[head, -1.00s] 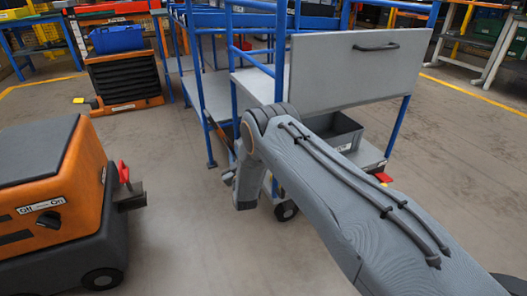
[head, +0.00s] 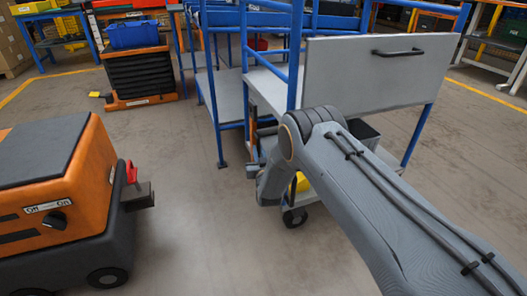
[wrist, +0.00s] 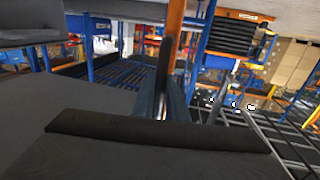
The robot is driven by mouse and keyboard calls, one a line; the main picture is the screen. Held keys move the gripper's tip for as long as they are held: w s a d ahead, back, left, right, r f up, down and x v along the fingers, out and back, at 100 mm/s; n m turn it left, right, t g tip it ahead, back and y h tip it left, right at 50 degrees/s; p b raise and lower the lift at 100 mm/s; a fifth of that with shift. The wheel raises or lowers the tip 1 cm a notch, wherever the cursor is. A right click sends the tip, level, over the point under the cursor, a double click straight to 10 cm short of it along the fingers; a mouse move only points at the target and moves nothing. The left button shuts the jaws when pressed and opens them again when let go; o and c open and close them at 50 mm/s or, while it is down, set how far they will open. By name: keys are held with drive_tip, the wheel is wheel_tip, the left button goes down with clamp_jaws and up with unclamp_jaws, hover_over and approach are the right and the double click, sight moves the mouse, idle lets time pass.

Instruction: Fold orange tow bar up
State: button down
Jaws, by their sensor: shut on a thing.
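The orange tow bar (head: 254,97) shows in the head view as a thin, near-upright strip at the near end of the blue cart (head: 243,45), beside a blue post. Its lower part is hidden behind my arm. In the wrist view the tow bar (wrist: 174,30) rises from the middle to the top edge. My gripper (wrist: 164,85) is shut on the bar, with its dark finger parts at the bar's lower visible end. In the head view my gripper (head: 253,170) is mostly hidden behind my forearm, close to the cart's end.
An orange and black tug (head: 90,170) with a red-handled hitch (head: 138,190) stands at the left. The cart carries a grey panel (head: 375,80) with a black handle; a caster (head: 294,217) shows below. Floor between tug and cart is clear. A drawer cabinet (head: 140,78) stands behind.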

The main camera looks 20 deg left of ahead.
drive_tip(key=shift+w+r, duration=0.1)
drive_tip(key=c, duration=1.8)
unclamp_jaws()
drive_tip(key=shift+o, duration=0.2)
wheel_tip(320, 180, up, 10)
drive_tip(key=p, duration=0.3)
drive_tip(key=shift+d, duration=0.1)
